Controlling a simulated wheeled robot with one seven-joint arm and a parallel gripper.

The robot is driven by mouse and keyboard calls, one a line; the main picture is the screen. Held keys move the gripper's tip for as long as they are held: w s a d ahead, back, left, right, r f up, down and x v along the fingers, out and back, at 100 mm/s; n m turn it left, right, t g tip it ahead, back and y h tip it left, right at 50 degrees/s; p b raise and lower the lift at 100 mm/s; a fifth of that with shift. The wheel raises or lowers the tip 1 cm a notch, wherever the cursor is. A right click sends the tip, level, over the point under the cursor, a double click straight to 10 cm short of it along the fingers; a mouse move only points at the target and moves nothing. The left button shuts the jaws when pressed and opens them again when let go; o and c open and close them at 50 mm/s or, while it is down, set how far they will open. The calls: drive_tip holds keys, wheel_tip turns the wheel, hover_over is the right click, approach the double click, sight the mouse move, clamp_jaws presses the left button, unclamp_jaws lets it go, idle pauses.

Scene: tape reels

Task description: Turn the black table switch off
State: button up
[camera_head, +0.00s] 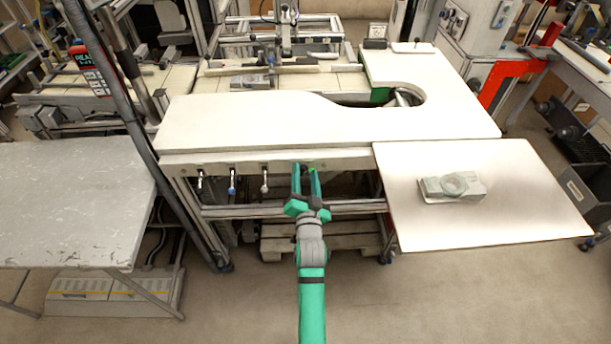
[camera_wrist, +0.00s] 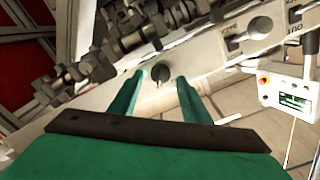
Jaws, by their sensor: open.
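The white table (camera_head: 230,125) has a front rail with switches along it. In the wrist view a small round black knob (camera_wrist: 160,73) sits on this pale rail, between the fingertips of my gripper (camera_wrist: 160,79). The fingers are apart, one on each side of the knob. I cannot tell whether they touch it or which way it is set. In the head view my green gripper (camera_head: 305,172) is at the rail, right of the levers, and largely hides the knob. A black-handled lever (camera_head: 200,181) hangs at the rail's left end.
A blue lever (camera_head: 232,181) and a pale lever (camera_head: 265,181) hang from the same rail. A grey slotted part (camera_head: 452,186) lies on the white side board (camera_head: 520,200). A grey table (camera_head: 70,200) stands at left. Open floor lies in front.

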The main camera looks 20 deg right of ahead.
drive_tip(key=shift+c, duration=0.6)
drive_tip(key=c, duration=0.9)
